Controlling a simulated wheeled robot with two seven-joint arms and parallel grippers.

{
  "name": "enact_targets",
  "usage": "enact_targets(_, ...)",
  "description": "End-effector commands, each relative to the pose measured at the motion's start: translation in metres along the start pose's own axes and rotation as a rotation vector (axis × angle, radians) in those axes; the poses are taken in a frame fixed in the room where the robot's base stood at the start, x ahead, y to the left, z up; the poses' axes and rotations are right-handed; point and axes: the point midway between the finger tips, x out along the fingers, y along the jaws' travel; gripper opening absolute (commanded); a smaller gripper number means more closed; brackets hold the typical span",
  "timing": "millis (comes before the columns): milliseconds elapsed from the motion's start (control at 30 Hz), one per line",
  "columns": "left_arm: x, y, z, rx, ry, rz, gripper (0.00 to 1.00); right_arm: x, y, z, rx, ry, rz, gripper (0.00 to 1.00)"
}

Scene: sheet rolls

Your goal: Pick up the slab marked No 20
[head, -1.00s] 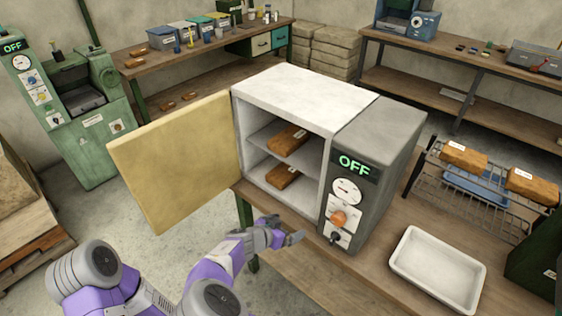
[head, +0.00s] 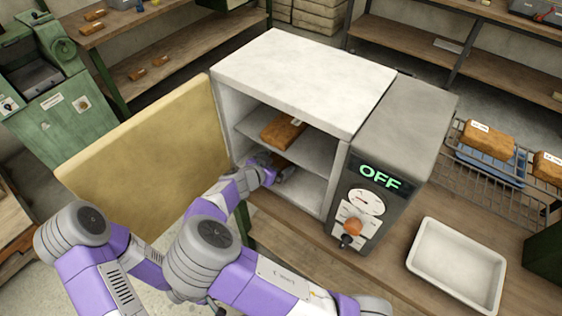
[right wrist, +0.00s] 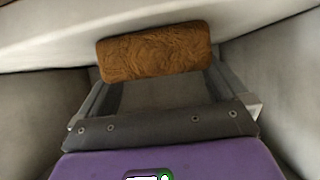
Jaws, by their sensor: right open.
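The oven (head: 300,65) stands open. A brown slab (head: 283,131) with a small pale label lies on its upper shelf. A second brown slab (head: 284,161) lies on the lower level, mostly hidden by my right gripper (head: 277,173), which reaches in through the opening. In the right wrist view, the lower slab (right wrist: 155,52) lies crosswise at the fingertips of the open right gripper (right wrist: 160,82). It is not gripped, and I cannot tell whether the fingers touch it. No slab number is readable. My left gripper is not in view.
The oven door (head: 150,165) is swung open to the left. The upper shelf (head: 310,150) is close above my right gripper. To the right are an empty white tray (head: 456,262) and a wire rack (head: 470,185) with labelled slabs (head: 488,138).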

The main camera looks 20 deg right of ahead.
Motion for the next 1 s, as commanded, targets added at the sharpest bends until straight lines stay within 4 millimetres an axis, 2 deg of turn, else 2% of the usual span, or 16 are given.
enact_targets(33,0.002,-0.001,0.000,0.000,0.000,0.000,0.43,0.009,0.001,0.001,0.000,0.000,0.002,1.00)
enact_targets(133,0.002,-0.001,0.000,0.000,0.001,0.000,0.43,0.018,0.000,0.001,-0.001,0.000,0.001,1.00)
enact_targets(433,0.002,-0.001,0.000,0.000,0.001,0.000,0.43,0.022,0.000,0.000,0.000,0.000,0.000,0.98)
enact_targets(767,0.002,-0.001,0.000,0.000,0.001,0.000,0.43,0.021,0.000,0.000,0.000,-0.001,0.000,0.48)
enact_targets(1000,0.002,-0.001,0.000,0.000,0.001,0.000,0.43,0.021,0.000,-0.001,0.001,0.001,-0.001,0.47)
